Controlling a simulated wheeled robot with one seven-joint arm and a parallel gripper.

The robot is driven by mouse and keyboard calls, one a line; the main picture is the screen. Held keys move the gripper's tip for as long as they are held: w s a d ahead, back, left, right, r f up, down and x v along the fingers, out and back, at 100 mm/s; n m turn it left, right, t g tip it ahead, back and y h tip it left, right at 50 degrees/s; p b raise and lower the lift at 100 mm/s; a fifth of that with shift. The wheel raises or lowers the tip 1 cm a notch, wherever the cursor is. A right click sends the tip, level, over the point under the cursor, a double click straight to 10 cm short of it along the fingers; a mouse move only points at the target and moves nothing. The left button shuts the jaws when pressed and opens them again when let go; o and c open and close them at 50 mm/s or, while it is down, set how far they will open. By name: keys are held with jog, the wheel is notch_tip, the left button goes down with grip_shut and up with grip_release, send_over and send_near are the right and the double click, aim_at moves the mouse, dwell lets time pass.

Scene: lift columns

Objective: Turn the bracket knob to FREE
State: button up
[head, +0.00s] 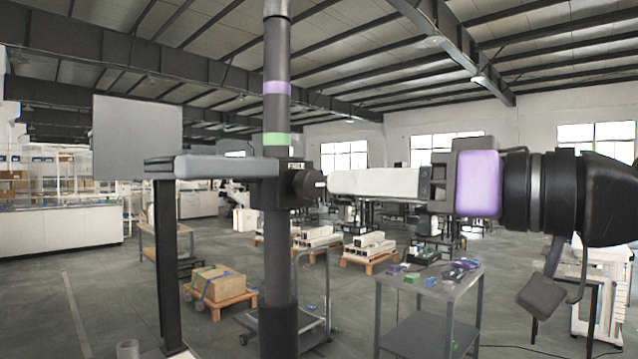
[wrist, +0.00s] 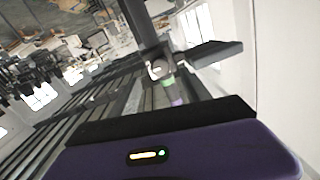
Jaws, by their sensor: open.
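The bracket knob (head: 313,184) is a dark round knob on the right side of the bracket collar (head: 285,183), which sits around a dark column (head: 276,60). In the wrist view the knob (wrist: 158,69) shows nearly face-on, with a pale centre. A small marked plate (head: 296,165) sits above it; its lettering is too small to read. My gripper (head: 332,184) is open, its pale fingers pointing left at the knob, with the tips very close to it. I cannot tell whether they touch or surround it. Its purple body (wrist: 170,155) fills the lower wrist view.
The column bears purple and green bands (head: 276,139) above the collar. A grey cart (head: 425,290) with small items stands lower right.

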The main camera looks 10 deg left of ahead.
aim_at(316, 185)
jog(key=p+x, duration=0.1)
jog(key=x, duration=0.6)
jog(key=shift+w+a+p, duration=0.15)
jog(key=shift+a+p, duration=0.05)
jog(key=shift+p, duration=0.1)
grip_shut()
